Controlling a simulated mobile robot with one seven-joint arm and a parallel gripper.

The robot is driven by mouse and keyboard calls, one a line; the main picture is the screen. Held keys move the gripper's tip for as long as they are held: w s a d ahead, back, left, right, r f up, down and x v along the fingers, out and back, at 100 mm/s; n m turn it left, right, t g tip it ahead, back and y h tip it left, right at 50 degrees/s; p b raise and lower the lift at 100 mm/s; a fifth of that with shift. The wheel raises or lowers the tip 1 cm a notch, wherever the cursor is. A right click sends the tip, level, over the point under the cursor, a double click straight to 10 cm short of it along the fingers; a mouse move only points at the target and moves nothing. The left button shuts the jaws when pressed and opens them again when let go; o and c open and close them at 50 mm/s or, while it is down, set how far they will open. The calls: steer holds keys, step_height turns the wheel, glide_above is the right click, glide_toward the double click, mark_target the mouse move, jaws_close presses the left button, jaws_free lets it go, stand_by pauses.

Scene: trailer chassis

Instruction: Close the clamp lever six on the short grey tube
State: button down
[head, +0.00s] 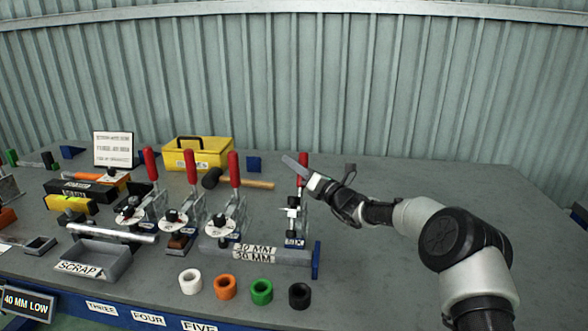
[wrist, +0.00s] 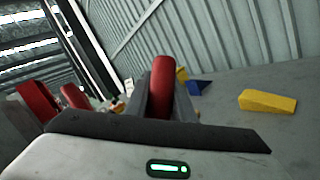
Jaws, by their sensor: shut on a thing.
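The rightmost clamp (head: 292,213) stands on the bench at the right end of the short grey tube (head: 280,257), which carries labels reading 30 MM. My gripper (head: 298,168) is at this lever, coming from the right. In the wrist view the red lever (wrist: 161,88) sits between the two fingers, and the gripper is shut on it. The clamp's lower part is hidden in the wrist view.
Several other clamps with upright red levers (head: 234,168) stand to the left. A hammer (head: 240,183) and yellow toolbox (head: 205,153) lie behind. Coloured rings (head: 262,291) stand in front. A scrap tray (head: 100,258) is at left.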

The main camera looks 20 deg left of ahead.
steer(key=c, duration=1.5)
jaws_free()
steer(key=shift+d, duration=0.1)
steer(key=shift+p+v, duration=1.5)
steer(key=shift+v, duration=7.2)
steer(key=shift+f, duration=0.15)
